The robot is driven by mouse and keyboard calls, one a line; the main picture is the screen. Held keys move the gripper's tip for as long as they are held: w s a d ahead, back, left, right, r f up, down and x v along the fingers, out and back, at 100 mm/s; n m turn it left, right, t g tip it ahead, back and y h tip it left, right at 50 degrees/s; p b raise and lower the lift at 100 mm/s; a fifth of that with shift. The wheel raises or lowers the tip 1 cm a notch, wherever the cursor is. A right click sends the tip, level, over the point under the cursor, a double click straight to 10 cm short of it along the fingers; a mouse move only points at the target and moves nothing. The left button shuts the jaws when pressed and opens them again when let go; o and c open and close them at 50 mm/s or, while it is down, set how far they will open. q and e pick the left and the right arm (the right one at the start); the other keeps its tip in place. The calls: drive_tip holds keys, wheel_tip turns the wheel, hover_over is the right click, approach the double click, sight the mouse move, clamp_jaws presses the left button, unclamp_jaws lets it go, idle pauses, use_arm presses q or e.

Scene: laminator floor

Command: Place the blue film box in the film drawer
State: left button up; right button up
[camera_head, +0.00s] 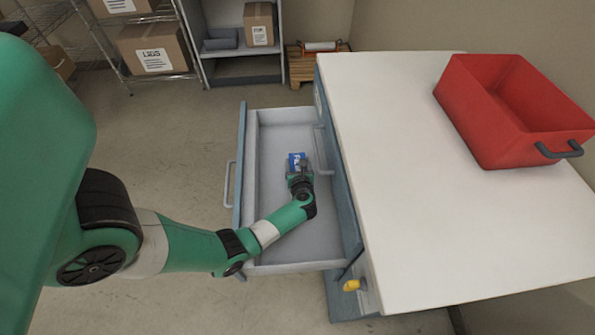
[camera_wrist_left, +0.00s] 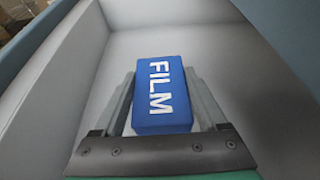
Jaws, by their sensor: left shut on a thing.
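The blue film box (camera_head: 296,158), marked FILM in white, is in my left gripper (camera_head: 298,170). In the left wrist view the box (camera_wrist_left: 162,92) sits between the two fingers of the left gripper (camera_wrist_left: 160,100), which is shut on it. The film drawer (camera_head: 280,252) is pulled open from the workbench and looks empty inside apart from my arm and the box. The box is within the drawer's outline, over its floor. I cannot tell whether it touches the floor. My right gripper is not in view.
The white worktop (camera_head: 430,210) borders the drawer on the right, with a red bin (camera_head: 500,130) on it. A yellow object (camera_head: 352,285) sits on the bench side. Shelves with cardboard boxes (camera_head: 155,50) and a wooden pallet (camera_head: 305,68) stand at the back. Floor left of the drawer is clear.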

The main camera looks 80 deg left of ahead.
use_arm(q)
wheel_tip(320, 180, down, 3)
drive_tip(key=shift+r+b, duration=0.1)
drive_tip(key=shift+b, duration=0.5)
drive_tip(key=shift+r, duration=0.1)
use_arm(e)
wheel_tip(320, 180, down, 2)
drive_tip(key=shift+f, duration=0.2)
use_arm(q)
drive_tip(key=o, duration=1.6)
drive_tip(key=shift+c, duration=0.2)
drive_tip(key=shift+r+p, duration=0.1)
drive_tip(key=shift+p, duration=0.2)
drive_tip(key=p+v, duration=0.5)
drive_tip(key=v, duration=0.7)
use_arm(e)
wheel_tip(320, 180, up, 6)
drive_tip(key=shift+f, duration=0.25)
